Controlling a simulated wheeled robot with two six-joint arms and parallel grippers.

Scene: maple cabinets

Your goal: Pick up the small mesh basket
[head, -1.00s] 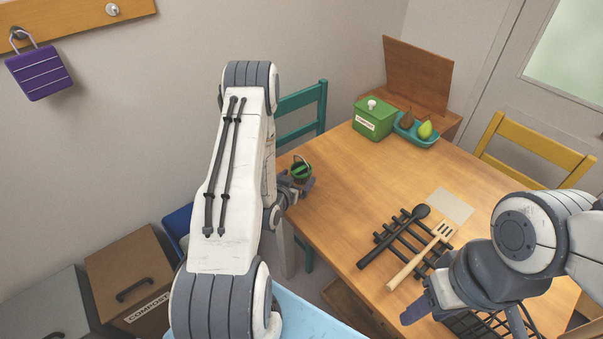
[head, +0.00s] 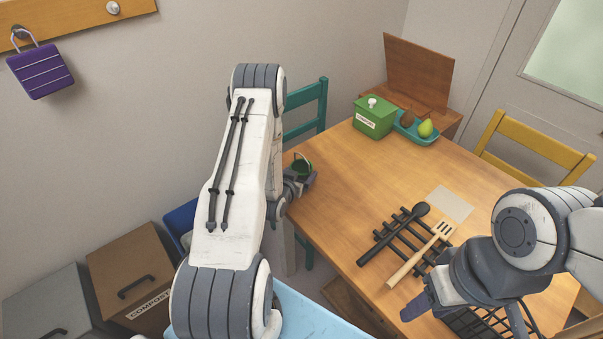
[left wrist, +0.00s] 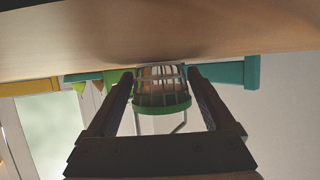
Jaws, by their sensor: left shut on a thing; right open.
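The small mesh basket (head: 302,165) is at the table's left edge in the head view, partly hidden by my left gripper (head: 300,182). In the left wrist view, which is upside down, the basket (left wrist: 161,92) shows a mesh body, a green rim and a thin handle. It sits between the two fingers of my left gripper (left wrist: 160,88), which is shut on it. I cannot tell whether its base touches the table. My right gripper (head: 462,312) is open over the table's front right, above a black wire object (head: 480,322).
On the table (head: 350,200) lie a black rack (head: 385,238), a black spoon (head: 395,232) and a slotted spatula (head: 420,255). A green box (head: 374,119) and a teal tray with pears (head: 425,139) stand at the back. A teal chair (head: 306,110) is behind the left gripper.

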